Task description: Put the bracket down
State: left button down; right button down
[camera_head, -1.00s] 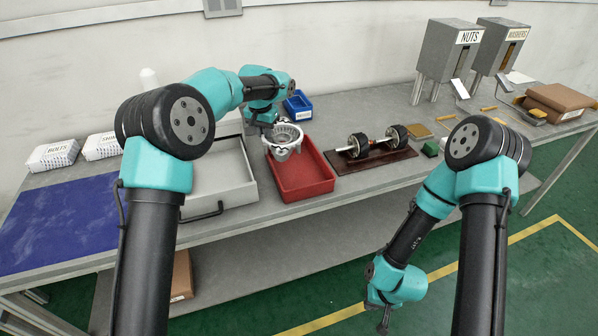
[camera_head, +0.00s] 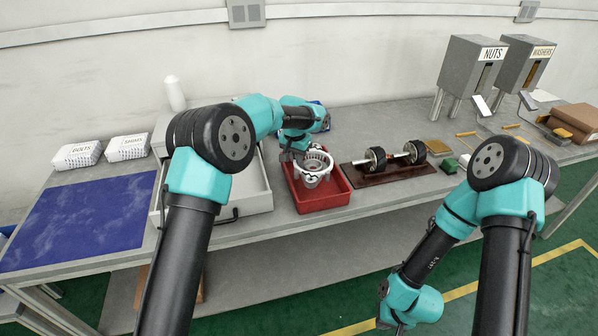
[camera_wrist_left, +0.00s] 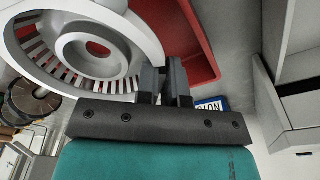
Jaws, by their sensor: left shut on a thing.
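The bracket (camera_head: 312,164) is a silver-grey round alternator housing with slots around its rim. It is over the red tray (camera_head: 328,200); I cannot tell whether it touches the tray floor. My left gripper (camera_head: 291,156) is shut on the bracket's edge at its left side. In the left wrist view the bracket (camera_wrist_left: 62,62) fills the upper left, with the gripper's dark fingers (camera_wrist_left: 164,82) at its rim and the red tray (camera_wrist_left: 190,40) behind. My right gripper hangs low in front of the table, its fingertips hidden or cut off at the bottom edge.
A grey tray (camera_head: 255,196) stands left of the red one. A rotor (camera_head: 402,157) lies on a brown board to the right. A blue mat (camera_head: 75,220) covers the left of the table. White boxes (camera_head: 78,155), nuts and washers dispensers (camera_head: 470,70) stand farther back.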

pick_arm(q)
jog(key=shift+f, duration=0.2)
jog(key=shift+f, duration=0.1)
jog(key=shift+f, duration=2.4)
jog(key=shift+f, duration=0.15)
jog(key=c, duration=1.5)
grip_release()
jog(key=r, duration=0.4)
jog(key=s+r, duration=0.1)
jog(key=r, duration=0.7)
jog(key=shift+s+a, duration=0.2)
jog(key=shift+a, duration=0.15)
